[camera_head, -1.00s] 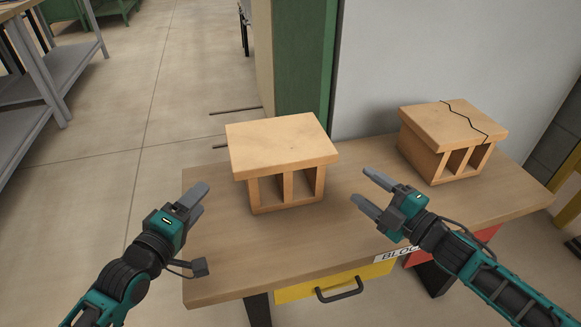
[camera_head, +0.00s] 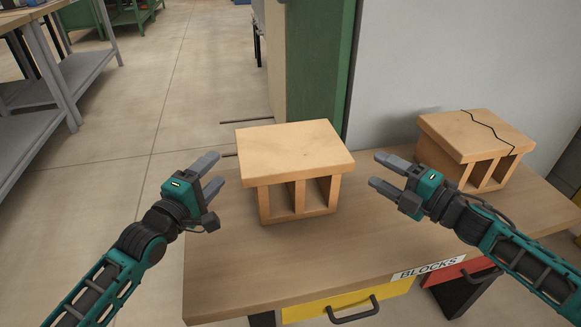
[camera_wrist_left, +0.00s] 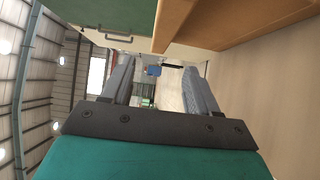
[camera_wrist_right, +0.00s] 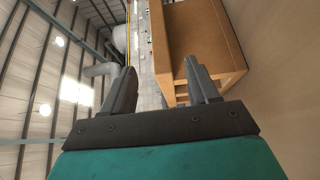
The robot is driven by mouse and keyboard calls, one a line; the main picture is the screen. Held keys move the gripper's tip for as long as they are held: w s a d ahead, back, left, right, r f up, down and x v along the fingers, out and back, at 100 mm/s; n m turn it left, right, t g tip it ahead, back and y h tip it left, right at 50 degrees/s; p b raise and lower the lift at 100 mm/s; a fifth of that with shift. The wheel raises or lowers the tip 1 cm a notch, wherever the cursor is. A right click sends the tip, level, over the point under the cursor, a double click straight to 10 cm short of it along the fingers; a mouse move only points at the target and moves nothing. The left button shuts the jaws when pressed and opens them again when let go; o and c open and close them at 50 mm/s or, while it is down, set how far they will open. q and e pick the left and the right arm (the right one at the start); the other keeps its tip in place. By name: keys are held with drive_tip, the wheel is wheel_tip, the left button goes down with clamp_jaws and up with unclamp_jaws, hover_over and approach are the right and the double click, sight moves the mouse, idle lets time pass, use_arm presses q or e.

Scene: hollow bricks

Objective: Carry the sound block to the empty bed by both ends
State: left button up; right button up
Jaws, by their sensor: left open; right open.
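The plain hollow block (camera_head: 294,148) stands upright on the wooden table in the head view, with no crack visible on its top. A second hollow block (camera_head: 470,137), with a dark jagged crack across its top, stands at the right. My left gripper (camera_head: 215,170) is open and empty, just left of the plain block and apart from it. My right gripper (camera_head: 376,172) is open and empty, just right of the plain block, between the two blocks. In the right wrist view a block (camera_wrist_right: 205,40) shows beyond the fingers. No empty bed can be made out.
The table (camera_head: 235,285) carries a BLOCKS label (camera_head: 429,268), with a yellow drawer (camera_head: 345,302) and a red drawer (camera_head: 455,274) below. A green cabinet edge (camera_head: 318,70) and a grey wall rise behind. A grey shelf unit (camera_head: 70,80) stands at the left; the floor between is clear.

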use_arm(q)
drive_tip(key=x, duration=0.9)
drive_tip(key=shift+w, duration=0.25)
use_arm(e)
drive_tip(key=x, duration=0.9)
drive_tip(key=shift+w+a, duration=0.2)
drive_tip(key=shift+w, duration=0.05)
use_arm(q)
drive_tip(key=shift+d, duration=0.1)
clamp_jaws()
use_arm(e)
clamp_jaws()
use_arm(q)
drive_tip(key=shift+f, duration=0.1)
